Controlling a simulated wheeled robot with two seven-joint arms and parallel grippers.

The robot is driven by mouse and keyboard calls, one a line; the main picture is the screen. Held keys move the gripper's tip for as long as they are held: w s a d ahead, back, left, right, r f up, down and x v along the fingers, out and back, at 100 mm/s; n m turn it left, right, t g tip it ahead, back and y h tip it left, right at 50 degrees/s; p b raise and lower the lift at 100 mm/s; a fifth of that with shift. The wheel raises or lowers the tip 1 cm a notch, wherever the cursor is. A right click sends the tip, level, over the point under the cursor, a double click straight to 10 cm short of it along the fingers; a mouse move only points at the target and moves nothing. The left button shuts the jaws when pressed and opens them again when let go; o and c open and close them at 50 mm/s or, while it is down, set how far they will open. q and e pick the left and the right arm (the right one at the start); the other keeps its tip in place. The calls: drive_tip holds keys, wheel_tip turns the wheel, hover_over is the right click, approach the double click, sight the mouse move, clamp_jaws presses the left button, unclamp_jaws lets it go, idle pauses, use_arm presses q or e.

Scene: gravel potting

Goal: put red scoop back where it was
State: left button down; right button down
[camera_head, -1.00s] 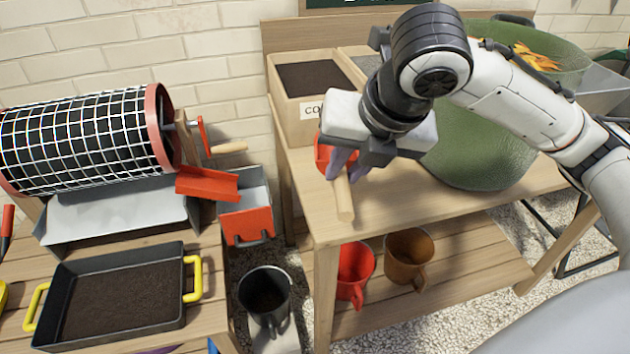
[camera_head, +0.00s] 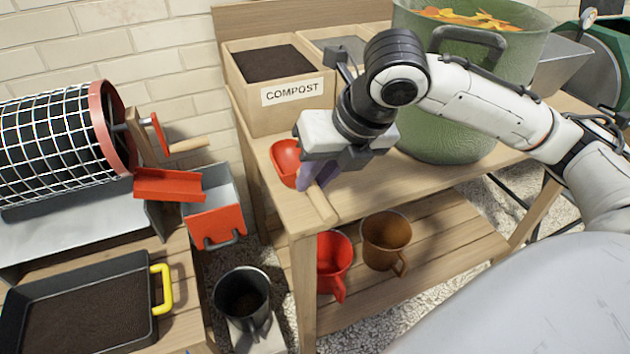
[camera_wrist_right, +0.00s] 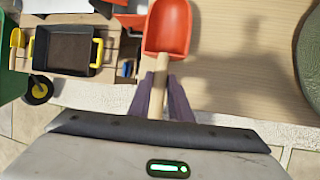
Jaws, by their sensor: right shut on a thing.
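The red scoop (camera_head: 286,161) has a red bowl and a pale wooden handle. It is at the left front part of the wooden bench top (camera_head: 400,182), in front of the compost box. My right gripper (camera_head: 312,180) is shut on its handle, with purple fingers on either side. In the right wrist view the scoop (camera_wrist_right: 167,28) points away from the gripper (camera_wrist_right: 162,100), bowl over or on the bench. I cannot tell whether the scoop touches the bench top. My left gripper is not in view.
The compost box (camera_head: 262,108) stands behind the scoop. A large green pot (camera_head: 450,135) stands to the right. A red mug (camera_head: 333,262) and a brown mug (camera_head: 386,238) are on the lower shelf. A sieve drum (camera_head: 60,150) and soil tray (camera_head: 85,310) are left.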

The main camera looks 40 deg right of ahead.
drive_tip(key=shift+f, duration=0.1)
drive_tip(key=c, duration=1.6)
unclamp_jaws()
drive_tip(key=shift+p+v, duration=1.95)
drive_tip(key=shift+v, duration=4.05)
